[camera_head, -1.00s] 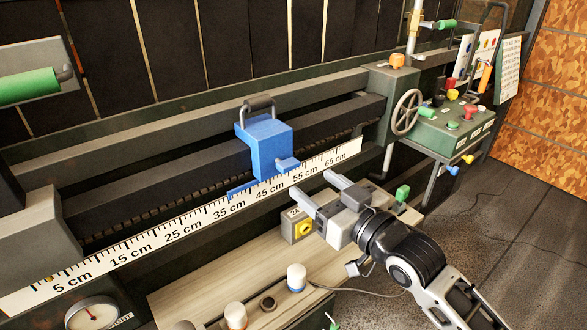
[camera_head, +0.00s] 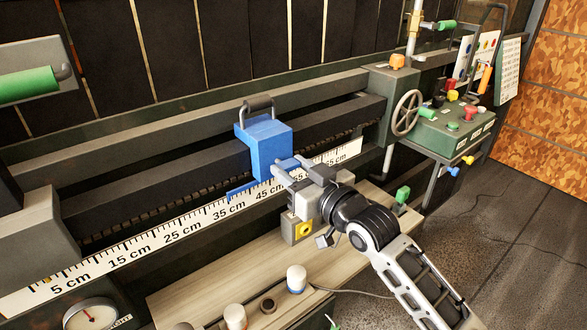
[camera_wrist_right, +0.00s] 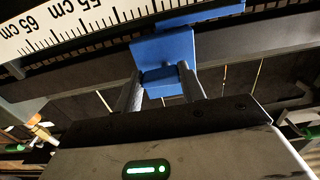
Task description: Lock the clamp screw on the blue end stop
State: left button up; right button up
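The blue end stop (camera_head: 268,148) sits on the dark rail above the white ruler strip, near the 45 cm mark, with a grey handle on top. In the right wrist view the end stop (camera_wrist_right: 166,48) is straight ahead. Its small blue clamp screw (camera_wrist_right: 160,82) sticks out towards me. My right gripper (camera_head: 287,166) is at the end stop's front. Its two fingers (camera_wrist_right: 162,92) stand apart, one on each side of the clamp screw. I cannot tell whether they touch it. My left gripper is not in view.
A wooden shelf (camera_head: 190,300) lies below, with several knobs and a small grey box with a yellow knob (camera_head: 304,230). A green control box (camera_head: 440,125) with a handwheel (camera_head: 406,112) stands to the right.

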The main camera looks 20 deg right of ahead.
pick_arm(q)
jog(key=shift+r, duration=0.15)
